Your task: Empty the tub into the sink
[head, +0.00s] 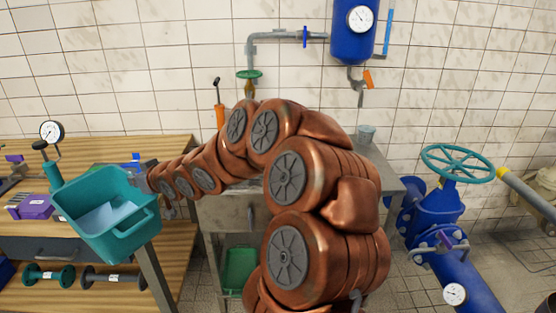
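The teal tub (108,244) is at the left in the head view, tilted towards me, in front of the wooden bench's edge and seemingly off any support. A pale bluish patch that looks like water shows inside it. My gripper (143,180) is at the tub's right rim and seems shut on it; the fingertips are small and partly hidden by the rim. The sink appears to be the grey metal unit (228,214) right of the bench, below the wall tap (249,76). My copper-coloured arm hides most of its top and the basin.
The wooden bench (172,150) at left holds a pressure gauge (51,131) and a purple box (32,206). A small grey cup (366,134) stands on the metal unit's right part. A blue pipe with a teal handwheel (457,162) stands at right.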

